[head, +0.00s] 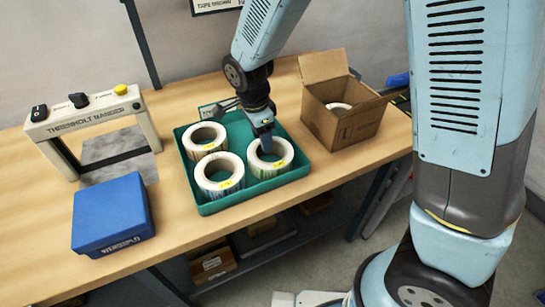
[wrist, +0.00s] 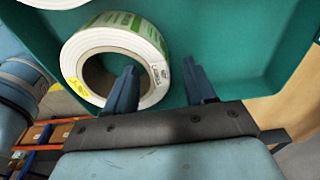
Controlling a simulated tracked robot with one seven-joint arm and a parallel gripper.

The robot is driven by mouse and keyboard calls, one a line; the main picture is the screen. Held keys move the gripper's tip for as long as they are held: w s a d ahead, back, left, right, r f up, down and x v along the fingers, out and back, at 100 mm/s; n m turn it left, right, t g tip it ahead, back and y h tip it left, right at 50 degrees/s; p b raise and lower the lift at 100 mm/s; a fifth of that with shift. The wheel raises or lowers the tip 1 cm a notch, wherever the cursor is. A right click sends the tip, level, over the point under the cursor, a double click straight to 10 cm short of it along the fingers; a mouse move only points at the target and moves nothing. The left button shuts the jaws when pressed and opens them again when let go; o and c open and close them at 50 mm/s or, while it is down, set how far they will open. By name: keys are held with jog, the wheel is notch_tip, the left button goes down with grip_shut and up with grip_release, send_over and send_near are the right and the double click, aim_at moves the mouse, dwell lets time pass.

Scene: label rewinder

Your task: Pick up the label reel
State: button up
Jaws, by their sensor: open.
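Three white label reels lie flat in a green tray (head: 255,190) on the bench. They are a back-left reel (head: 206,136), a front reel (head: 220,188) and a right reel (head: 272,170). My gripper (head: 266,143) is over the right reel, pointing down. In the wrist view my gripper (wrist: 162,86) is open. One finger overlaps the hole of the near reel (wrist: 98,38), and the other is to the right of its outer edge. The reel's wall is between them in the picture. I cannot tell how deep the fingers reach or whether they touch it.
A cardboard box (head: 340,125) with open flaps stands right of the tray, with a white item inside. A blue box (head: 112,215) and a grey frame-shaped machine (head: 90,128) stand to the left. Bare bench top shows in front of the tray.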

jog(key=shift+d+f, duration=0.15)
jog(key=shift+f, duration=1)
jog(key=shift+c, duration=0.3)
grip_shut()
